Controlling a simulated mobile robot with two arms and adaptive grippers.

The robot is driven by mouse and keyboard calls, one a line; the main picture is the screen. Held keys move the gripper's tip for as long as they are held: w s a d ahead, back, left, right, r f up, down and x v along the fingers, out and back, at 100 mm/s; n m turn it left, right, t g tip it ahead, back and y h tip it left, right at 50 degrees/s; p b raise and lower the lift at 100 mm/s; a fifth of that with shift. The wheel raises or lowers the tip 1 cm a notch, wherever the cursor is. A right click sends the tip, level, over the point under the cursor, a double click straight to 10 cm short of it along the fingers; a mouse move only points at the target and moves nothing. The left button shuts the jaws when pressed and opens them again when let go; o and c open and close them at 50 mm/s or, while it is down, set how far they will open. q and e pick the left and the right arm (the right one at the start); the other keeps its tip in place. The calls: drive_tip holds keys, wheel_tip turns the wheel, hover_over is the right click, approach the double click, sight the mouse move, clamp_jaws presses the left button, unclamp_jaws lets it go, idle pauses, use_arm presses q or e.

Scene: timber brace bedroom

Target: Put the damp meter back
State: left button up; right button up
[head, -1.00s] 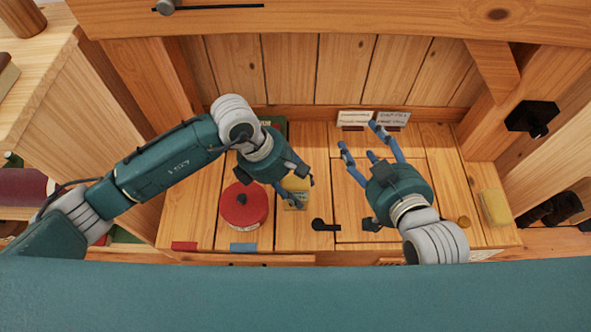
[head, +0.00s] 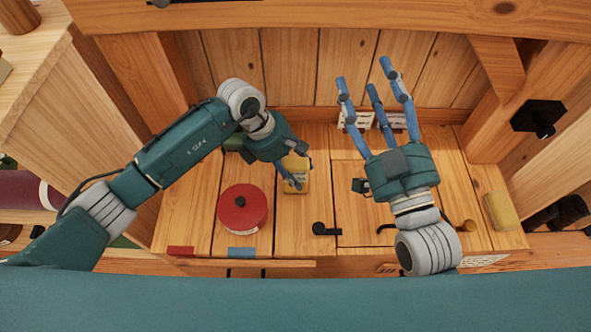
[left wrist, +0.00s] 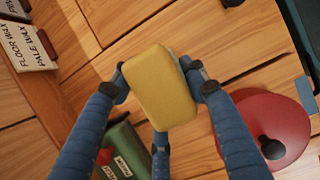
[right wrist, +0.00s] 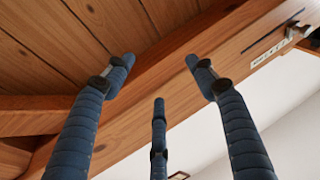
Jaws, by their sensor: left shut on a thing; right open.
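My left gripper (head: 293,174) is shut on a yellow block (head: 296,163) with rounded edges, over the middle of the bench top. In the left wrist view the block (left wrist: 158,85) sits between the fingers, its plain yellow side toward the camera. It may be the damp meter; no display or marking is readable. My right gripper (head: 374,82) is open and empty, its fingers spread toward the back boards.
A red round tin (head: 242,208) stands left of the held block. A green labelled box (left wrist: 122,152) is behind it. Labelled cards (left wrist: 28,45) stand along the back. Another yellow block (head: 499,211) lies at the right end. A timber beam (head: 340,18) crosses above.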

sight(286, 159)
use_arm(q)
drive_tip(key=o, duration=1.3)
drive_tip(key=shift+c, duration=0.2)
use_arm(e)
drive_tip(key=shift+s+r, duration=0.1)
drive_tip(key=shift+r, duration=0.2)
use_arm(q)
drive_tip(key=p+v, duration=0.1)
drive_tip(key=v, duration=0.4)
drive_tip(key=shift+a+r+p, duration=0.15)
drive_tip(key=shift+r+p, duration=0.15)
drive_tip(key=shift+p, duration=0.1)
drive_tip(key=p+v, duration=0.1)
drive_tip(key=v, duration=0.5)
drive_tip(key=shift+r, duration=0.2)
use_arm(e)
drive_tip(key=s+d+f+g+h, duration=0.1)
drive_tip(key=f+g, duration=0.3)
drive_tip(key=f, duration=0.4)
drive_tip(key=s+d+f+g+h, duration=0.1)
drive_tip(key=f+g, duration=0.3)
drive_tip(key=f, duration=0.5)
drive_tip(key=shift+s+d+h, duration=0.3)
drive_tip(key=shift+s+d, duration=0.2)
drive_tip(key=shift+s, duration=0.2)
use_arm(q)
drive_tip(key=shift+a, duration=0.1)
use_arm(e)
drive_tip(key=shift+f, duration=0.1)
